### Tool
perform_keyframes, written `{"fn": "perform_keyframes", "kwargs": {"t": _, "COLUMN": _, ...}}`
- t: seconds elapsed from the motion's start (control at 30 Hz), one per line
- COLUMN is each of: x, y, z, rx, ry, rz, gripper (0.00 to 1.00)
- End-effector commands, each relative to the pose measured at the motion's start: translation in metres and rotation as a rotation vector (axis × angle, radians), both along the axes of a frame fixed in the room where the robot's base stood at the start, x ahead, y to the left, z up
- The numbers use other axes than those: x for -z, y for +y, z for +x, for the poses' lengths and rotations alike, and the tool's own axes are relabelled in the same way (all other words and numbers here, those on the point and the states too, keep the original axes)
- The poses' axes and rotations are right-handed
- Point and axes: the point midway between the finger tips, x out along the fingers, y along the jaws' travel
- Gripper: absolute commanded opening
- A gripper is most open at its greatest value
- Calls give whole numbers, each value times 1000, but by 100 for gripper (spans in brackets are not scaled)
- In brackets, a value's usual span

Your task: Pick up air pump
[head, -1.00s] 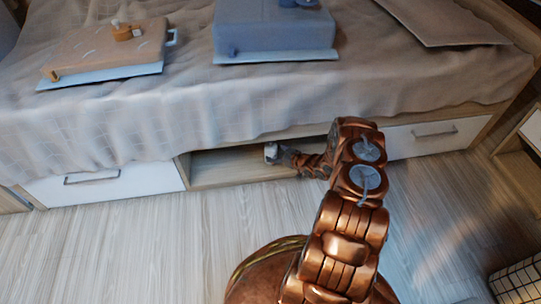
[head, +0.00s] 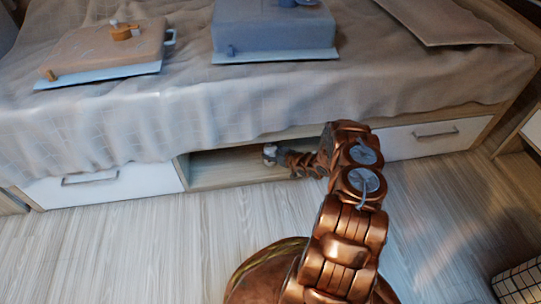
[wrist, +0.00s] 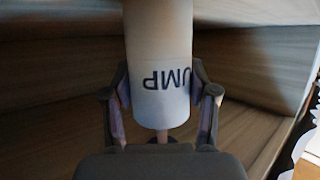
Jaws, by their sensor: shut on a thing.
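The air pump (wrist: 160,50) is a white cylinder with dark lettering that reads "UMP" in the wrist view. It stands between the two fingers of my gripper (wrist: 160,105), which are shut on its sides. In the head view a small pale part of the pump (head: 269,152) shows at the tip of my gripper (head: 278,157), inside the open compartment (head: 215,174) under the bed. The pump's far end runs out of the wrist view.
Wooden compartment walls (wrist: 60,85) are close around my gripper. White drawers flank the opening on the left (head: 110,184) and right (head: 425,137). A draped blanket (head: 200,110) hangs above it. The floor (head: 130,245) in front is clear.

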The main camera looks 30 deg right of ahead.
Motion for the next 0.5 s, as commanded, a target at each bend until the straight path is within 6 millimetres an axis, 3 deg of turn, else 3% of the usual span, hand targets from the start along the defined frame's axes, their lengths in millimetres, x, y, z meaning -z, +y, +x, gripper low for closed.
{"fn": "perform_keyframes", "kwargs": {"t": 0.13, "x": 0, "y": 0, "z": 0, "rx": 0, "ry": 0, "rz": 0, "gripper": 19}}
{"fn": "perform_keyframes", "kwargs": {"t": 0.5, "x": -10, "y": 0, "z": 1, "rx": -1, "ry": -1, "rz": -2, "gripper": 18}}
